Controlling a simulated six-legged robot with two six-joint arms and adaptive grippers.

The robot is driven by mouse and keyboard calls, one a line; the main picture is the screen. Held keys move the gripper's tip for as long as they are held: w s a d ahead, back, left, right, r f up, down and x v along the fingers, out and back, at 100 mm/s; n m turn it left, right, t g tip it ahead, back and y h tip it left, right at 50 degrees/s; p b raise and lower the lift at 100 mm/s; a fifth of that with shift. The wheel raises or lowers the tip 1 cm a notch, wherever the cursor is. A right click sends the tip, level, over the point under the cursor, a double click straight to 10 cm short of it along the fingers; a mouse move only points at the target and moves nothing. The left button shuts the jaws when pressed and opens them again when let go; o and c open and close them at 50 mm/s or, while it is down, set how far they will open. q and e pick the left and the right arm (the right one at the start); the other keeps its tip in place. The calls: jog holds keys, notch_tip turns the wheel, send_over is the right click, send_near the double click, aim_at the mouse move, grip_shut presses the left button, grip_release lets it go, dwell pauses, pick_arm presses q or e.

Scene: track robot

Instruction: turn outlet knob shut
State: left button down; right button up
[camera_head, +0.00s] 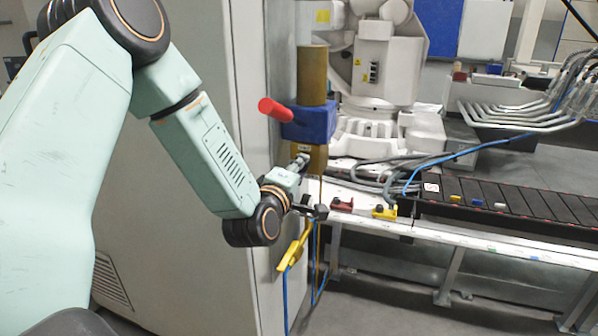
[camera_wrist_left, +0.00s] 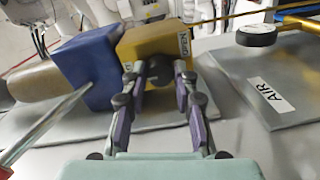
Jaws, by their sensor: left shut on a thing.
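The outlet knob (camera_wrist_left: 158,70) is a dark round knob on a brass-coloured block (camera_wrist_left: 135,45) in the left wrist view. My left gripper (camera_wrist_left: 155,82) is shut on it, one finger on each side. In the head view my left gripper (camera_head: 301,163) is at the brass block (camera_head: 318,160), below a blue block (camera_head: 312,124); the knob is too small and covered to make out there. A red handle (camera_head: 275,110) sticks out from the blue block, with a brass cylinder (camera_head: 312,75) above. My right gripper is not in view.
A plate marked AIR (camera_wrist_left: 268,92) and a round dark part (camera_wrist_left: 256,37) lie right of the knob in the wrist view. A yellow fitting with a blue hose (camera_head: 294,248) hangs below. A white bench (camera_head: 385,224) stands to the right, with cables.

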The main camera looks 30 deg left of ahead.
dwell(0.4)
pick_arm(q)
jog(key=c, duration=1)
grip_release()
jog(key=shift+v, duration=3.75)
